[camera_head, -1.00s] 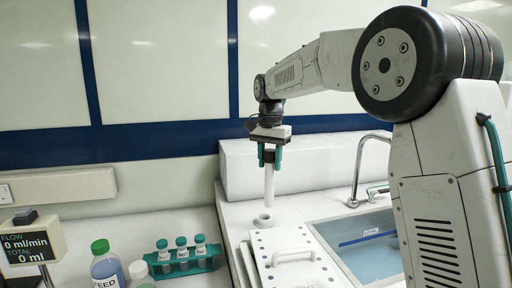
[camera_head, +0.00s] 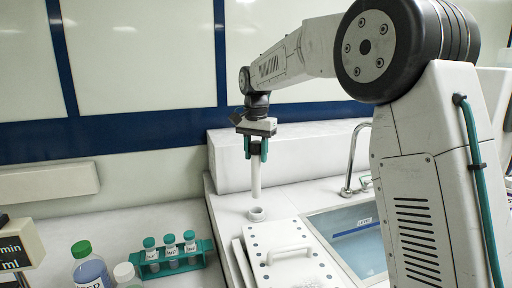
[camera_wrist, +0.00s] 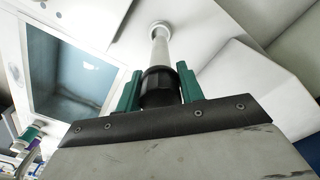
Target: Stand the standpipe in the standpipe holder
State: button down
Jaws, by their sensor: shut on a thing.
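The standpipe (camera_head: 255,180) is a white tube, close to upright, with a black collar that shows in the wrist view (camera_wrist: 159,84). My gripper (camera_head: 256,148) is shut on its upper end, with a green finger on each side of the collar. The standpipe holder (camera_head: 257,214) is a short white ring on the white counter, directly below the tube. In the head view the tube's lower end appears just above the ring. In the wrist view the tube's end overlaps the holder (camera_wrist: 160,25), hiding part of its opening.
A white lidded panel with a handle (camera_head: 289,251) lies in front of the holder. A sink (camera_head: 350,245) with a curved tap (camera_head: 352,160) is to the right. A teal rack of vials (camera_head: 175,260) and bottles (camera_head: 90,268) stand to the left. A white raised block (camera_head: 285,160) is behind.

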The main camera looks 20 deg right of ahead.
aim_at(256, 173)
jog(key=shift+f, duration=3.55)
jog(key=c, duration=0.8)
grip_release()
notch_tip(256, 173, up, 7)
jog(key=shift+r, duration=0.4)
jog(key=shift+s, duration=0.15)
